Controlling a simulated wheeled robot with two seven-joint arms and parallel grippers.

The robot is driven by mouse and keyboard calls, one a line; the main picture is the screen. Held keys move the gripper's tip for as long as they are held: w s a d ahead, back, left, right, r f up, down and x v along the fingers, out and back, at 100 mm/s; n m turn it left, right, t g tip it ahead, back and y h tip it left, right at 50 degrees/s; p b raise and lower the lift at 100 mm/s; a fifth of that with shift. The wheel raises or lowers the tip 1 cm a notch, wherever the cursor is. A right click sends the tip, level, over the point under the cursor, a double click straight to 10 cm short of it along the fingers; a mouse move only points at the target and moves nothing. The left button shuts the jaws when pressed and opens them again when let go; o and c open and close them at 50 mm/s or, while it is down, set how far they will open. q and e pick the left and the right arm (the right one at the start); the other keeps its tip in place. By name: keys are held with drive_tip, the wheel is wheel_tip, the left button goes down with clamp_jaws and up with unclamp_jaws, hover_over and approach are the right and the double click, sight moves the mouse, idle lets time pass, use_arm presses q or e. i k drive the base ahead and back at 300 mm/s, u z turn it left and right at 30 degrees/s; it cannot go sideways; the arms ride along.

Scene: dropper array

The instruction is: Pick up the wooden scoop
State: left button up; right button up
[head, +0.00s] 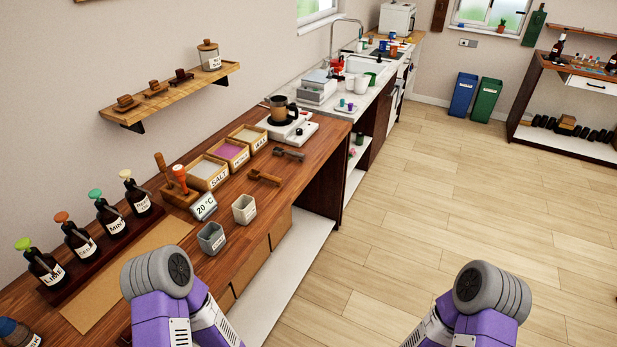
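A small brown wooden scoop (264,177) lies on the wooden counter, in front of the bins of salt and other contents. A dark grey scoop-like tool (289,154) lies just behind it, apart from it. Nothing holds the wooden scoop. Parts of my two purple arms show at the bottom of the head view, the left one over the counter's near part and the right one over the floor. Neither gripper's fingers show.
Three labelled bins (207,171) stand behind the scoop. A row of dropper bottles (110,217) is at left. A scale with a pot (283,113) is farther back. The floor at right is clear.

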sight(266, 178)
drive_tip(key=z, duration=0.65)
drive_tip(key=i, duration=2.9)
drive_tip(key=u, duration=2.85)
